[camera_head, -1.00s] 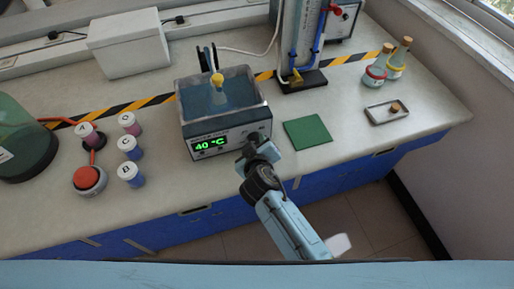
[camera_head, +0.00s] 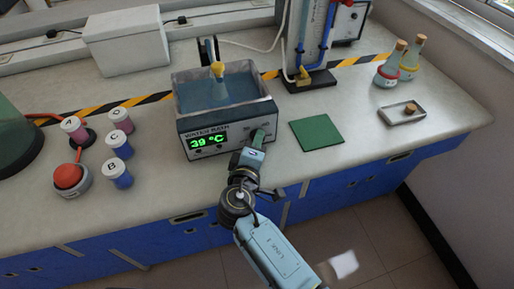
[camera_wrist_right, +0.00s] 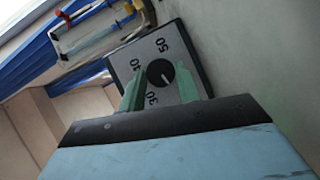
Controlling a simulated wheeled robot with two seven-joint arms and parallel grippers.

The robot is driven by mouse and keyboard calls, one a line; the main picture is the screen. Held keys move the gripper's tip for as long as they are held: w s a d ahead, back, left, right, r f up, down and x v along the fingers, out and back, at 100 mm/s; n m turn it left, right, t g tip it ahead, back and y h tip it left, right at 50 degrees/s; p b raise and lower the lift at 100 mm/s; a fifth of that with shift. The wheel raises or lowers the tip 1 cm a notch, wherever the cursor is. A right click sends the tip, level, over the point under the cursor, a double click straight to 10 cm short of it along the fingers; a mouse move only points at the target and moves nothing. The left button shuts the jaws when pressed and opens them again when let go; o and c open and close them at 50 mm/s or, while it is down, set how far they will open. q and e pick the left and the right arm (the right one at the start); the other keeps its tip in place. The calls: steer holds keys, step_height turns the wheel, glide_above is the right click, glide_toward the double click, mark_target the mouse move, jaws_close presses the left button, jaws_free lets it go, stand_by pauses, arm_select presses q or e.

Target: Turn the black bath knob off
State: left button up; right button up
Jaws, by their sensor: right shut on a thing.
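The water bath (camera_head: 228,140) stands on the bench, with a green display (camera_head: 204,143) reading 39 °C. My right gripper (camera_head: 258,136) is at the right part of its front panel. In the right wrist view, the round black knob (camera_wrist_right: 160,72) with a pale pointer mark sits on a grey dial plate (camera_wrist_right: 148,47) marked 30, 40 and 50. The green fingers of my right gripper (camera_wrist_right: 160,88) stand on both sides of the knob, shut on it. The head view hides this knob behind the gripper. My left gripper is not in view.
A yellow-topped vessel (camera_head: 218,70) stands in the bath. A green mat (camera_head: 316,132) lies to the right, beyond it a small tray (camera_head: 402,114) and flasks (camera_head: 390,70). Lettered jars (camera_head: 118,146) and a red-topped device (camera_head: 70,178) stand left.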

stand_by(0.4)
steer(key=o, duration=1)
steer(key=shift+c, duration=0.2)
